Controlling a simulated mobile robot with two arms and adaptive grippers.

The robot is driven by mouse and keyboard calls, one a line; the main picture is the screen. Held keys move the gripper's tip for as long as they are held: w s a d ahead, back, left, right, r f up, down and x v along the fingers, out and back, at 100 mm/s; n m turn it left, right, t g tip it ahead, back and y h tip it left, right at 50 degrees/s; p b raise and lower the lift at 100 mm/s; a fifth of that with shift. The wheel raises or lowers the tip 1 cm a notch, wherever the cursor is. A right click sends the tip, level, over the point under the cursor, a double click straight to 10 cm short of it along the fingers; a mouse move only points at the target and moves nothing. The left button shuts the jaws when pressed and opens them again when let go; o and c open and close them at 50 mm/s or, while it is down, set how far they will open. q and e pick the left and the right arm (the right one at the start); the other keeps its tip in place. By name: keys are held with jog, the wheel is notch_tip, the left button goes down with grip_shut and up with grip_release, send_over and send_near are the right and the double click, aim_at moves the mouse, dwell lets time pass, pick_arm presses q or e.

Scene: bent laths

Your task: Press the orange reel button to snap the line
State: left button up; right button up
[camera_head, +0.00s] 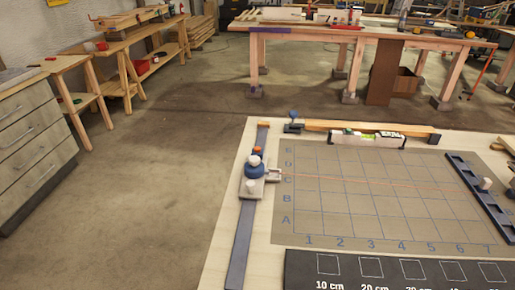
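A small orange button (257,150) shows at the far end of a blue reel (254,171) with white knobs. The reel sits on a grey carriage (252,188) on a dark rail (242,245) along the left side of the light wooden table. A thin orange line (375,181) runs from near the reel across the gridded mat (350,215), roughly along row C to D, toward a white peg (486,183) at the right. Whether the line touches the mat I cannot tell. Neither of my grippers is in view.
A spirit level (368,139) and an orange-brown lath (370,128) lie at the table's back edge, by a small clamp (293,125). A dark slotted rack (478,200) stands at the right. A black board (390,262) with marked squares lies in front. Floor at left is clear.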

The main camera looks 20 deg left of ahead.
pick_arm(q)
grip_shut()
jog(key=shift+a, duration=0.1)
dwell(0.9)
